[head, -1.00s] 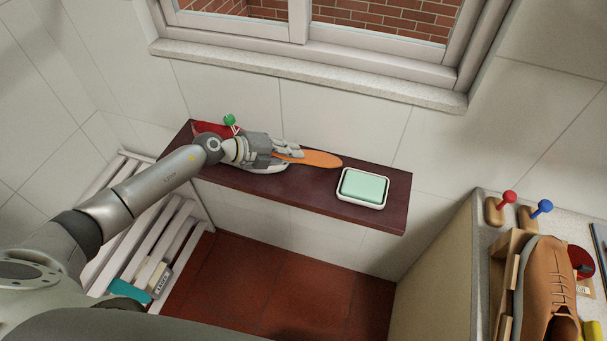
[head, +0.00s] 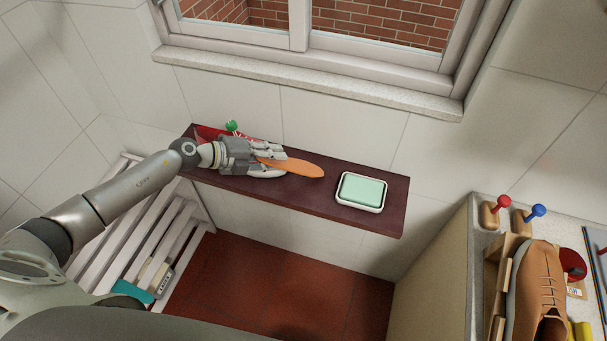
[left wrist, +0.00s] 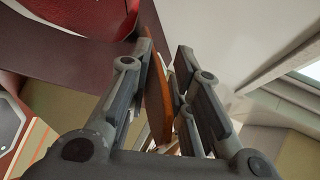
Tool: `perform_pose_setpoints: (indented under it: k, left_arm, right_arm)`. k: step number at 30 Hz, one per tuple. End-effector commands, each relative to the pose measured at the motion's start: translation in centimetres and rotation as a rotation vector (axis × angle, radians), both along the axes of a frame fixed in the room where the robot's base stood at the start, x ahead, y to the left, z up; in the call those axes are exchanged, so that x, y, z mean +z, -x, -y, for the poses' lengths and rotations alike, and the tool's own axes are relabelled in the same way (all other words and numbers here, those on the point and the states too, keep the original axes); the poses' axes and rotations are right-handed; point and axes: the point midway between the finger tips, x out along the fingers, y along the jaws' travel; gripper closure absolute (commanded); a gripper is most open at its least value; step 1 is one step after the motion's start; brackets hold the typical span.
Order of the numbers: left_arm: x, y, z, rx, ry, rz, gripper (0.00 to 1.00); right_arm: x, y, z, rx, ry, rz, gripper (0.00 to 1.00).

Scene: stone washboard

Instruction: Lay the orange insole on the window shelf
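The orange insole (head: 300,167) is in my left gripper (head: 275,160) and its free end points right in the head view. In the left wrist view the insole (left wrist: 158,90) stands edge-on between the two fingers (left wrist: 163,65), which are closed around it. The gripper and insole are over the dark red-brown shelf (head: 320,205) below the window. I cannot tell whether the insole touches the shelf. My gripper hides its rear end. My right gripper is not in view.
A green soap in a white dish (head: 361,206) sits toward the shelf's right end. A red item (head: 206,132) and a green ball (head: 231,126) are behind my left wrist. A pale window sill (head: 320,84) runs above. A slatted white rack (head: 150,235) stands at left.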

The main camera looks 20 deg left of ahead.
Motion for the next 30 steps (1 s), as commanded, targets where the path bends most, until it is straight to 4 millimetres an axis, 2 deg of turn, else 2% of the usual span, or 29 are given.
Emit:
perform_pose_setpoints:
  k: [6, 17, 27, 30]
  left_arm:
    - [0.9, 1.1, -1.3, 0.000, 0.000, -0.002, 0.80]
    - [1.3, 1.2, -1.4, 0.000, 0.000, 0.000, 0.80]
    - [6.7, 2.3, -2.7, 0.001, -0.001, 0.000, 0.80]
    - [7.5, 2.6, -3.2, -0.001, -0.004, 0.003, 0.80]
  right_arm:
    - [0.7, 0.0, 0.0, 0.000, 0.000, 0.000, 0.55]
    - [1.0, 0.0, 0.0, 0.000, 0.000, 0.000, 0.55]
    - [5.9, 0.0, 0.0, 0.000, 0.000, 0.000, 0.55]
    - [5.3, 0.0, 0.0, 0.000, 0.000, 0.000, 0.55]
